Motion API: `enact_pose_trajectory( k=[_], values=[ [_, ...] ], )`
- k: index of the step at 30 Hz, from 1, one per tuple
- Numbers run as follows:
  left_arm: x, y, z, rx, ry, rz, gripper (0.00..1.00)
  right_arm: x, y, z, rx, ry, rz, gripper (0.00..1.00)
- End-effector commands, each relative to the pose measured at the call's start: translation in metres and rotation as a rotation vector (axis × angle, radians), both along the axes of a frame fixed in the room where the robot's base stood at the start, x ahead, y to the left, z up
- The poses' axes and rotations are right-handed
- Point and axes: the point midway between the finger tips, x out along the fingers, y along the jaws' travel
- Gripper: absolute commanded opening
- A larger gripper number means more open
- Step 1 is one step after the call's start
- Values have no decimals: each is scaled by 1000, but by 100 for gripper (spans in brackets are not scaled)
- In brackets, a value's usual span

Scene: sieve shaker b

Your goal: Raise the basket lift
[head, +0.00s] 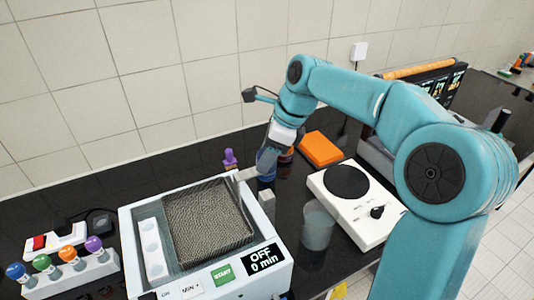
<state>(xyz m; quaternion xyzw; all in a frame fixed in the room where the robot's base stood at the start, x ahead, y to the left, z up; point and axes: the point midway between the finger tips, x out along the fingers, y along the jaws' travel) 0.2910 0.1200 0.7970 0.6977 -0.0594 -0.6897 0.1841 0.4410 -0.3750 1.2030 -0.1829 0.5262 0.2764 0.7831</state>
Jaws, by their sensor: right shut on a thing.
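A white bath unit (135,248) stands on the dark bench at lower left. A dark mesh basket (207,220) sits in its opening. A light grey bar (245,174), which looks like the basket lift, shows at the unit's back right corner, beside the basket. My right gripper (267,164) reaches down to this corner from above and is shut on the basket lift. The jaws are small and partly hidden, so the exact grip is unclear. The unit's display reads OFF and 0 min, beside a green START button (223,275). My left gripper is not in view.
A white hotplate (375,233) with a black disc and a clear beaker (317,225) stand to the right of the bath. An orange box (320,149) lies behind. A rack with coloured-capped tubes (75,278) is at lower left. The tiled wall is behind.

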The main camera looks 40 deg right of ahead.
Motion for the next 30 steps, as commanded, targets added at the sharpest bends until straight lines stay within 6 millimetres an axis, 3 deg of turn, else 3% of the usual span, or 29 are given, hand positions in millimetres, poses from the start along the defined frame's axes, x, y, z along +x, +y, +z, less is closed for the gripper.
enact_pose_trajectory(
  k=[1, 3, 12, 16, 30],
  values=[
    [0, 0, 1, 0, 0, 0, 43, 2, -1, 6, -3, -17, -5, 51],
    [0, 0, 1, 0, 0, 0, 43, 2, -1, 5, -3, -16, -5, 74],
    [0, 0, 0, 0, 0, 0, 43, 1, -1, 4, -1, -9, -3, 74],
    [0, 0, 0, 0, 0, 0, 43, -2, -4, 14, -2, -11, -3, 74],
    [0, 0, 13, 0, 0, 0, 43, -37, -31, 123, -4, -14, -5, 74]
  ],
)
